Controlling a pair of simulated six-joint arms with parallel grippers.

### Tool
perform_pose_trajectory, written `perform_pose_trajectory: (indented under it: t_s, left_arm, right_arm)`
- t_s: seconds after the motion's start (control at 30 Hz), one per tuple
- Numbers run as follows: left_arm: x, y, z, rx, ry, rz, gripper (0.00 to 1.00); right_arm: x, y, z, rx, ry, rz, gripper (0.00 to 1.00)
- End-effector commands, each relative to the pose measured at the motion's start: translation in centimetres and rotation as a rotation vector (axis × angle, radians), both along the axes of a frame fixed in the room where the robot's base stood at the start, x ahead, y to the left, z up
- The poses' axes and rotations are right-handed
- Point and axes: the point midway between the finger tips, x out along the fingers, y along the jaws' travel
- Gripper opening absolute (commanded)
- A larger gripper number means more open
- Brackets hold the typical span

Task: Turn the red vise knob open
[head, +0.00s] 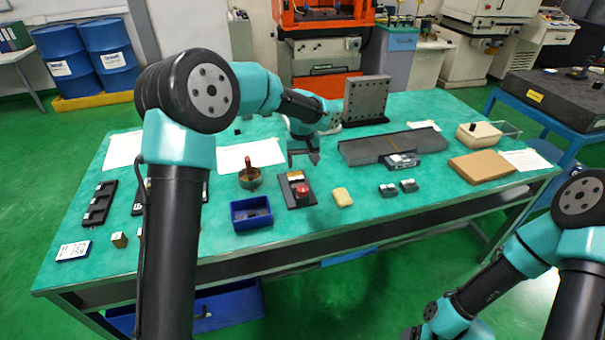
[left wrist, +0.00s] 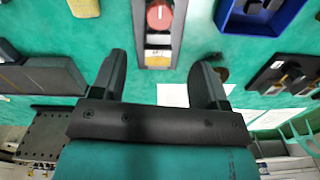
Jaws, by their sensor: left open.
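The red vise knob (head: 302,189) sits at the near end of a small dark vise (head: 290,194) on the green table. In the left wrist view the red knob (left wrist: 159,15) shows at the top middle, with the vise's grey and yellowish body (left wrist: 158,55) below it. My left gripper (head: 303,158) is above the table, just behind the vise in the head view, pointing down. Its fingers (left wrist: 161,75) are spread wide and empty, apart from the knob. My right arm is at the lower right, off the table; its fingers are not visible.
A blue bin (head: 251,222) and a brown round pot (head: 250,179) stand left of the vise. A yellow block (head: 342,197) lies to its right. A dark upright plate (head: 366,100) and a long grey block (head: 370,149) stand farther back.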

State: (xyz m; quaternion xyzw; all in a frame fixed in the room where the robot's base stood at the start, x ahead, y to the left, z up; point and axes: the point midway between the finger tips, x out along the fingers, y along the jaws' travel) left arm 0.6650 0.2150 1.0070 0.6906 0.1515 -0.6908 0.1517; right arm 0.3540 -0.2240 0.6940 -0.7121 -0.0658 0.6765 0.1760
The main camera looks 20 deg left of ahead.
Motion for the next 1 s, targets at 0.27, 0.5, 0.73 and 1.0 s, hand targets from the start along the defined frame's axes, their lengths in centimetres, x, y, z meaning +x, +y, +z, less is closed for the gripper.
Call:
perform_pose_trajectory:
  t_s: [0.27, 0.5, 0.73, 1.0]
  left_arm:
    - [0.0, 0.0, 4.8, 0.0, -0.002, 0.0, 0.68]
    - [0.0, 0.0, 6.0, 0.0, 0.0, -0.001, 0.68]
    - [0.0, 0.0, 6.0, 0.0, 0.0, 0.0, 0.68]
    - [-1.5, -1.4, 2.0, -0.065, 0.019, -0.064, 0.68]
  right_arm:
    - [0.0, 0.0, 0.0, 0.0, 0.0, 0.0, 0.86]
    - [0.0, 0.0, 0.0, 0.0, 0.0, 0.0, 0.86]
    - [0.0, 0.0, 0.0, 0.0, 0.0, 0.0, 0.86]
    - [0.0, 0.0, 0.0, 0.0, 0.0, 0.0, 0.86]
